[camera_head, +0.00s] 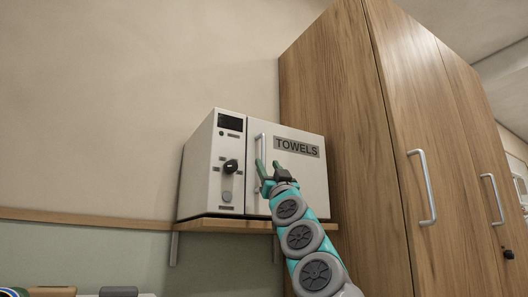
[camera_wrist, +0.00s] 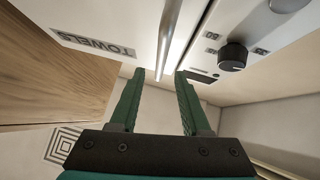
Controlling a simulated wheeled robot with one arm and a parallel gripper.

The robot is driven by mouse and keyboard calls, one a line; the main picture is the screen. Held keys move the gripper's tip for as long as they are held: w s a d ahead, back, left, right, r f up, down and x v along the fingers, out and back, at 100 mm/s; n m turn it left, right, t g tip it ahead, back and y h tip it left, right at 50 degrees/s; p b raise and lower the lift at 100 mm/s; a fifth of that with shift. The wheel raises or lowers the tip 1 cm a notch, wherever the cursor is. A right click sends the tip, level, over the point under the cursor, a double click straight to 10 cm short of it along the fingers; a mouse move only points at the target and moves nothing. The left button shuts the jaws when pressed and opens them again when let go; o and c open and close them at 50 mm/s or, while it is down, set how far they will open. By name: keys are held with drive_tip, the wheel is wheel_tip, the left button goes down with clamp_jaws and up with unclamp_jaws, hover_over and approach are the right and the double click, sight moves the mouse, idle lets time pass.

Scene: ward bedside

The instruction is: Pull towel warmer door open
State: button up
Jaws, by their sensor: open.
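The towel warmer (camera_head: 226,165) is a white box on a wall shelf. Its door (camera_head: 310,180) carries a TOWELS label (camera_head: 297,147) and looks shut in the head view. The upright metal bar handle (camera_head: 262,148) is on the door's left side. My gripper (camera_head: 267,168) is open at the handle's lower part, partly covering it and the door. In the wrist view, the handle (camera_wrist: 168,38) lines up with the gap between my green fingertips (camera_wrist: 159,74). I cannot tell whether the fingers reach around it or touch it.
A control panel with a black knob (camera_head: 231,166) is left of the door. The wooden shelf (camera_head: 228,225) is under the warmer. A tall wooden cabinet (camera_head: 345,120) with metal handles (camera_head: 422,187) stands close on the right. Bare wall (camera_head: 110,120) is on the left.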

sight(264, 158)
drive_tip(key=p+x, duration=0.3)
drive_tip(key=shift+a+r, duration=0.1)
drive_tip(key=shift+r, duration=0.35)
drive_tip(key=w+p, duration=0.1)
drive_tip(key=r+p, duration=0.1)
drive_tip(key=p, duration=0.1)
drive_tip(key=shift+w+a, duration=0.3)
drive_tip(key=shift+w, duration=0.05)
clamp_jaws()
idle(0.8)
